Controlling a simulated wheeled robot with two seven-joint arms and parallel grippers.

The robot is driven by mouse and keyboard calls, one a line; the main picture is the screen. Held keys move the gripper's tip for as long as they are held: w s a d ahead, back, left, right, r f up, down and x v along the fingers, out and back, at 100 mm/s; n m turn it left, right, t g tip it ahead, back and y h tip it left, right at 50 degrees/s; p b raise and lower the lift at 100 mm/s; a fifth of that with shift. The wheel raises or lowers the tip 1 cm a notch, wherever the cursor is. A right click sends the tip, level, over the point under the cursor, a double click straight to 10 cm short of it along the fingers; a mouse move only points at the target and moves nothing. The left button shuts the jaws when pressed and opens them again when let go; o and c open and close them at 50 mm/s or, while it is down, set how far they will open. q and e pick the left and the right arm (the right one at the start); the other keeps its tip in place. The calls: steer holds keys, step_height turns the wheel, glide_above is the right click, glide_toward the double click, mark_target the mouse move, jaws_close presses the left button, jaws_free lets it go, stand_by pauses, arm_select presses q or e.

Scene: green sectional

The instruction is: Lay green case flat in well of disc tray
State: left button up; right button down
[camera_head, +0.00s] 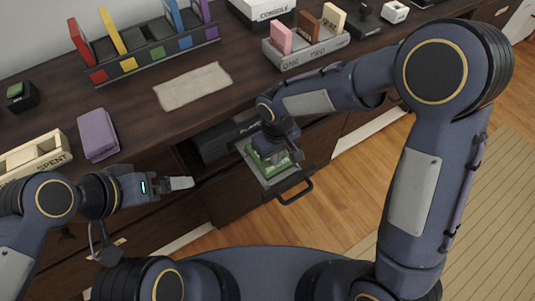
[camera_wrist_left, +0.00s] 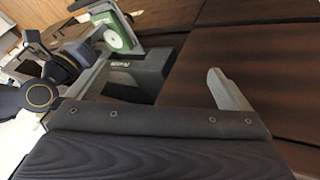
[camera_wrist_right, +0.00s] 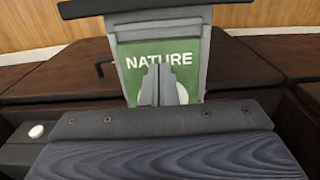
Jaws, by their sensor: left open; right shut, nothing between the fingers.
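The green case (camera_head: 265,158) lies in the pulled-out disc tray (camera_head: 284,184) at the cabinet front, partly hidden under my right gripper. In the right wrist view the case (camera_wrist_right: 190,60) shows the word NATURE and lies face up within the tray's grey rim (camera_wrist_right: 112,40). My right gripper (camera_wrist_right: 165,84) is shut and empty, its fingertips over the case; touching or just above, I cannot tell. In the left wrist view the case (camera_wrist_left: 112,36) shows green and white in the tray. My left gripper (camera_head: 186,183) is open and empty, left of the tray.
The dark player (camera_head: 222,138) sits in the cabinet opening. Floor in front is clear.

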steer(key=shift+s+d+f, duration=0.25)
steer(key=shift+s+d, duration=0.1)
steer(key=shift+s, duration=0.2)
steer(key=shift+s+d+f, duration=0.2)
steer(key=shift+s+d, duration=0.15)
steer(key=shift+s, duration=0.2)
stand_by(0.6)
steer(key=shift+r, duration=0.15)
step_height(320, 180, up, 7)
steer(key=p, duration=0.5)
steer(key=shift+w+a+r+p, duration=0.1)
steer(key=shift+w+r+p, duration=0.05)
steer(key=shift+p, duration=0.15)
